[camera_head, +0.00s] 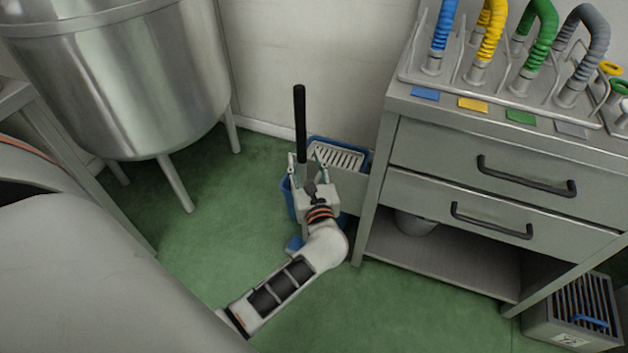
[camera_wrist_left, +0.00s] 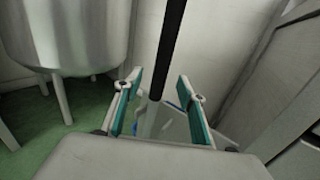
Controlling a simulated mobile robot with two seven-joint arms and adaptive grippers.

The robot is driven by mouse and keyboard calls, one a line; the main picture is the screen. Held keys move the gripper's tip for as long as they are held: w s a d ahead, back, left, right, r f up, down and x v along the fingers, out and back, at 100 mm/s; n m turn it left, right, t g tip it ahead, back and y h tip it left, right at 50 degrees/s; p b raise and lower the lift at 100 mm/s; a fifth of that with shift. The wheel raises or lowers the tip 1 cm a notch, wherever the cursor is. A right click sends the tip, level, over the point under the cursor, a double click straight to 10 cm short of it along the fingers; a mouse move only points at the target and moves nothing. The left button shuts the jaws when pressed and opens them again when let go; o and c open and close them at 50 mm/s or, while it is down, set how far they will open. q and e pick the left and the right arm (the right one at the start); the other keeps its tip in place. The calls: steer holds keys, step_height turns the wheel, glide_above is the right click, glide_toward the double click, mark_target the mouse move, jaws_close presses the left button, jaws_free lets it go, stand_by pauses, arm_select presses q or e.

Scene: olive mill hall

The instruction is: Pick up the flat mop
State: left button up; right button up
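The flat mop (camera_head: 300,115) stands nearly upright by the wall, with a black upper handle and a grey lower shaft. In the left wrist view its handle (camera_wrist_left: 168,50) runs up between my fingers. My left gripper (camera_head: 305,160) is open, with one finger on each side of the handle and gaps visible on both sides; it also shows in the left wrist view (camera_wrist_left: 160,78). The mop's lower end is hidden behind my gripper and wrist. My right gripper is not in view.
A blue bucket with a grey slotted wringer (camera_head: 337,157) stands behind my gripper. A steel tank on legs (camera_head: 130,85) is at left. A grey drawer cabinet (camera_head: 440,140) with coloured hoses stands close at right. A grey slatted crate (camera_head: 560,325) is at lower right.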

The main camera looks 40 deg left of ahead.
mark_target(302, 145)
arm_select(q)
steer(key=x, duration=0.7)
steer(key=shift+w+a+r, duration=0.1)
steer(key=shift+w, duration=0.15)
steer(key=shift+r, duration=0.1)
jaws_close()
